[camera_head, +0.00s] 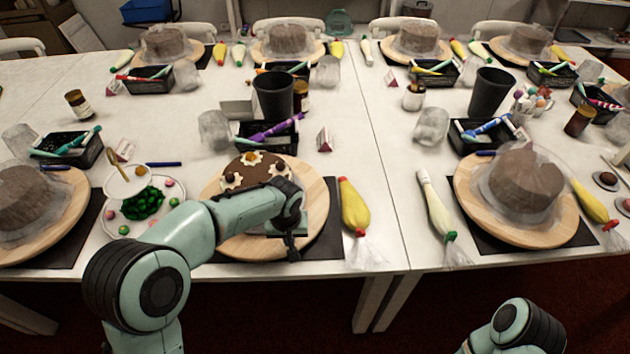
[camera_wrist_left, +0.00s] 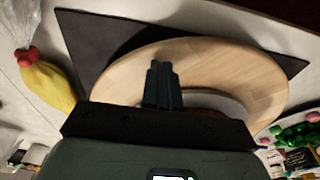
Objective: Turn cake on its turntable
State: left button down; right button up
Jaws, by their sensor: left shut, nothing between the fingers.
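A chocolate cake (camera_head: 250,170) with cream-coloured flower decorations sits on a round wooden turntable (camera_head: 315,200) at the front centre of the table. My left arm crosses in front of it and hides the cake's front. My left gripper (camera_head: 291,250) points down at the front right part of the turntable, beside the cake. In the left wrist view the closed fingers (camera_wrist_left: 163,82) show against the wooden board (camera_wrist_left: 225,65), with nothing between them; whether they touch it I cannot tell. My right gripper is out of view; only part of my right arm shows at the lower right.
A yellow piping bag (camera_head: 354,207) lies right of the turntable. A plate (camera_head: 118,215) with green icing and sweets is on the left. A black tray (camera_head: 267,139) and dark cup (camera_head: 273,95) stand behind. Another wrapped cake (camera_head: 524,182) stands to the right.

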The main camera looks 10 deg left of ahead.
pick_arm(q)
jog(key=shift+r+p, duration=0.6)
jog(key=shift+r, duration=0.5)
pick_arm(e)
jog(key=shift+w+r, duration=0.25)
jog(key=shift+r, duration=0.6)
pick_arm(q)
jog(key=shift+r, duration=0.1)
notch_tip(320, 180, up, 6)
jog(key=p, duration=0.4)
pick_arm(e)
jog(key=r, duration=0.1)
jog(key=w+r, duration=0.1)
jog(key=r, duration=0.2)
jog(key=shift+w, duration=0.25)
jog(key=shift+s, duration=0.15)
